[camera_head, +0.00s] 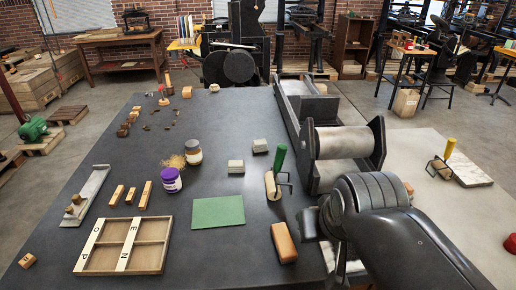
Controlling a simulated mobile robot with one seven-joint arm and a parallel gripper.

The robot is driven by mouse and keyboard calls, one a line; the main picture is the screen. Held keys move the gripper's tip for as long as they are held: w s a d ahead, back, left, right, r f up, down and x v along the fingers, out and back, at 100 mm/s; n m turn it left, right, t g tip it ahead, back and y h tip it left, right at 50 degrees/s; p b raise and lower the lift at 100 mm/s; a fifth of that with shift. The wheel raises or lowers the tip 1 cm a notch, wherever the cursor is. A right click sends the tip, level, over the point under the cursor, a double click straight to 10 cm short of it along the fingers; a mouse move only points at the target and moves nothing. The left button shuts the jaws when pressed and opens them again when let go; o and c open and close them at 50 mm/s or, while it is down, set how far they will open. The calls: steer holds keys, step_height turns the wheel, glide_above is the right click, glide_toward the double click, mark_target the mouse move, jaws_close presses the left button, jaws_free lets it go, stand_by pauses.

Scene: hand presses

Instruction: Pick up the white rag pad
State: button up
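My gripper (318,232) is at the lower right, near the table's right side, mostly hidden behind my own dark arm. It is apart from both pale blocks. Its fingers are too obscured to show whether they are open or shut.
A green-handled roller (276,172) and a large press roller (343,142) stand near my arm. An orange-brown block (284,242), green sheet (218,212), purple jar (171,180) and wooden tray (84,247) lie leftward. The dark table's (225,115) back middle is clear.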

steer(key=shift+o, duration=0.5)
steer(key=o, duration=0.9)
steer(key=w+a+r+g, duration=0.1)
steer(key=w+r, duration=0.2)
steer(key=w, duration=0.3)
steer(key=w+a+r, duration=0.1)
steer(key=w+r, duration=0.2)
steer(key=w, duration=0.2)
steer(key=g, duration=0.5)
glide_above(236, 163)
steer(key=s, duration=0.1)
steer(key=shift+m, duration=0.3)
step_height(236, 163, down, 20)
steer(key=shift+s+a+r, duration=0.1)
steer(key=shift+a+r, duration=0.05)
steer(key=shift+r, duration=0.1)
steer(key=shift+w+f, duration=0.25)
steer(key=shift+f, duration=1.1)
steer(key=shift+w+f, duration=0.25)
steer(key=shift+f, duration=1.05)
